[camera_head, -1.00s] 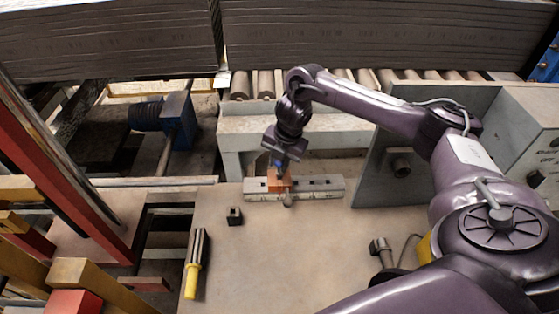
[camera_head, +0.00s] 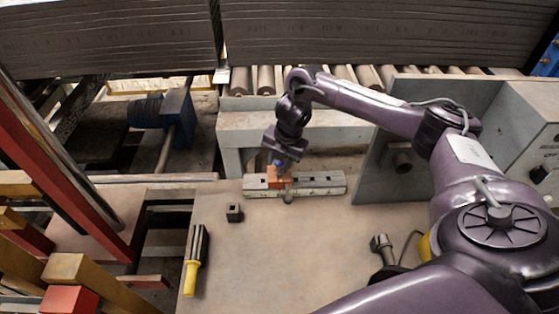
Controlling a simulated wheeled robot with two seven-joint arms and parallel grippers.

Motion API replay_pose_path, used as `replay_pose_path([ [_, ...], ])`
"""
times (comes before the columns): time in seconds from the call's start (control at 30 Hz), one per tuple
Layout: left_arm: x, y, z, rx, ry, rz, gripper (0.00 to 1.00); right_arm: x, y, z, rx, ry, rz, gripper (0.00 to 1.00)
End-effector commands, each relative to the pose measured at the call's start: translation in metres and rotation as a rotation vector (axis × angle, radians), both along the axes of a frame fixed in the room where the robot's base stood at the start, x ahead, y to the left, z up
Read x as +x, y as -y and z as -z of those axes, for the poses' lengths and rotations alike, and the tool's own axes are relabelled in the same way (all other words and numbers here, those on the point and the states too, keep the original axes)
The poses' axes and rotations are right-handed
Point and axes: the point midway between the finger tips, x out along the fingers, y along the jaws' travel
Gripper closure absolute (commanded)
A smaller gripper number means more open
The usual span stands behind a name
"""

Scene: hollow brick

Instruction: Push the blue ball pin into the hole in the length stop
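The length stop, an orange block (camera_head: 279,182), sits on a grey rail with square holes (camera_head: 320,184) at the back of the table. The blue ball pin (camera_head: 278,165) shows as a small blue spot just above the orange block, at the tip of my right gripper (camera_head: 283,167). The gripper points down over the block. Its fingers are small and partly hidden, so I cannot tell whether they are closed on the pin, or how deep the pin sits. My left gripper is not in view.
A small black block (camera_head: 234,212) and a yellow-handled tool (camera_head: 194,262) lie on the left of the tan table (camera_head: 290,255). A grey upright plate (camera_head: 400,160) stands right of the rail. Rollers (camera_head: 266,80) run behind. The table's middle is clear.

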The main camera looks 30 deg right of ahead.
Motion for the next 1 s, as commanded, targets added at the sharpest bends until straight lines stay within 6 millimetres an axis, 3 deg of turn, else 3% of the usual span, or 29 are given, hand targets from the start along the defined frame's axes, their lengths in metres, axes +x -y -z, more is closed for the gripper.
replay_pose_path([
  [0.03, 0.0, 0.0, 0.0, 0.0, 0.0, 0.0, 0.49, 0.0, 0.0, 0.0, 0.0, 0.0, 0.0, 0.58],
  [0.1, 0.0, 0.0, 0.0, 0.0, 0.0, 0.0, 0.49, 0.0, 0.0, 0.0, 0.0, 0.0, 0.0, 0.49],
  [0.47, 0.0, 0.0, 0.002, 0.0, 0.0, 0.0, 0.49, 0.0, 0.001, -0.006, 0.001, 0.002, 0.001, 0.49],
  [0.6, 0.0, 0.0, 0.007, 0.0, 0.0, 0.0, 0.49, -0.003, 0.003, -0.026, 0.0, 0.005, -0.001, 0.49],
  [0.8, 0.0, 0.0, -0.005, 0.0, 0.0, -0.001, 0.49, -0.008, 0.007, -0.064, -0.002, 0.004, 0.0, 0.49],
  [1.0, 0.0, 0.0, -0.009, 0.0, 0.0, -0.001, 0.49, -0.012, 0.008, -0.077, 0.001, 0.001, 0.001, 0.49],
])
